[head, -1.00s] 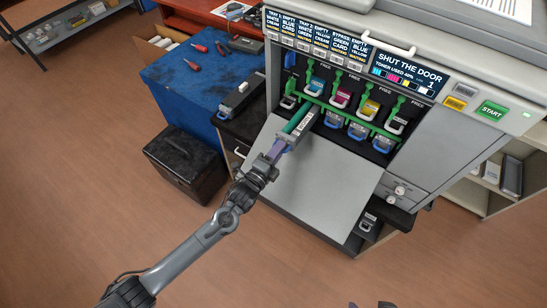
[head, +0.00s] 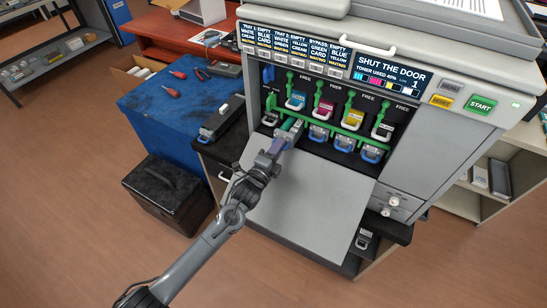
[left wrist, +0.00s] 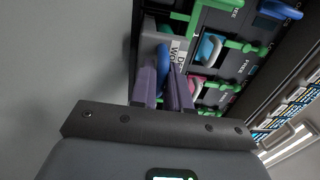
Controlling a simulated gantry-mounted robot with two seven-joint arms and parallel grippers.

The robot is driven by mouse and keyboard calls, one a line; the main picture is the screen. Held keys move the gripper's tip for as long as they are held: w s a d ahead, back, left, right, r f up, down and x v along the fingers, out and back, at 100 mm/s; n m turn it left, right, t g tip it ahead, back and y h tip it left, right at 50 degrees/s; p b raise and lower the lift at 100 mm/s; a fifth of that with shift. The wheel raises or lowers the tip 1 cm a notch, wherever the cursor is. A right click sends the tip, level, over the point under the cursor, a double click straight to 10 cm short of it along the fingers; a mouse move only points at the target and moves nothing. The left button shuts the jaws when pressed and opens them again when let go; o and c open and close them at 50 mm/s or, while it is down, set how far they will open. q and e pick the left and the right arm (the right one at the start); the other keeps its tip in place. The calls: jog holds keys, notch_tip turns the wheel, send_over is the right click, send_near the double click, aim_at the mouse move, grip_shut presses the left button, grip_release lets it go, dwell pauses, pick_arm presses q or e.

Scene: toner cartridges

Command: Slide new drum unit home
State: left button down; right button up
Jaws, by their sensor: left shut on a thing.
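The drum unit (head: 286,133) is a grey-ended part with a green body, at the lower left of the printer's open bay. In the left wrist view its labelled grey end (left wrist: 159,42) and blue handle (left wrist: 165,60) show in front of the fingers. My left gripper (head: 275,148) is shut on the drum unit at its front end; the purple fingers (left wrist: 163,82) show close to the handle. The unit's far part is hidden inside the bay. The printer (head: 410,145) has its front door (head: 300,205) folded down below the arm. My right gripper is not in view.
Coloured toner cartridges with green levers fill the upper slots (head: 321,107); blue-handled drum units (head: 343,143) sit below, right of mine. Another grey unit (head: 222,118) lies on the dark stand at left. A blue-topped bench (head: 175,110) and black box (head: 165,190) stand left.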

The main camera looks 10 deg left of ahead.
aim_at(287, 134)
pick_arm(q)
jog(key=b+x, duration=0.2)
jog(key=x, duration=0.1)
jog(key=b+x, duration=0.2)
jog(key=shift+f, duration=0.3)
jog(key=shift+b+x, duration=0.85)
jog(key=shift+x, duration=0.1)
jog(key=shift+r, duration=0.2)
